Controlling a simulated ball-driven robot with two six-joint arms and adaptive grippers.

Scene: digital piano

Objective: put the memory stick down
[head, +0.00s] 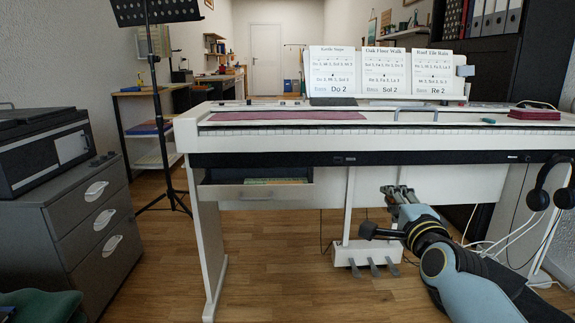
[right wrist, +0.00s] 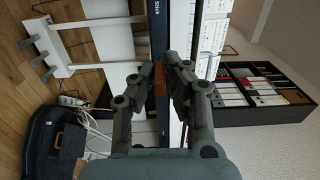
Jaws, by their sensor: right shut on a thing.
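My right gripper (head: 398,192) is in front of the piano, below its keyboard and near the pedal post. In the right wrist view its fingers (right wrist: 167,76) are closed around a small orange piece, which I take to be the memory stick (right wrist: 160,74); the fingers hide most of it. I cannot make out the stick in the head view. The white digital piano (head: 300,143) has a dark front strip with small fittings; the word "Stick" shows on this strip in the right wrist view. My left gripper is not in view.
An open drawer (head: 252,192) under the piano's left side holds papers. Headphones (head: 553,183) hang at the right, with white cables below. Pedals (head: 374,265) stand beneath. A grey cabinet (head: 88,220) with a printer (head: 45,150) and a music stand (head: 160,110) are at left.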

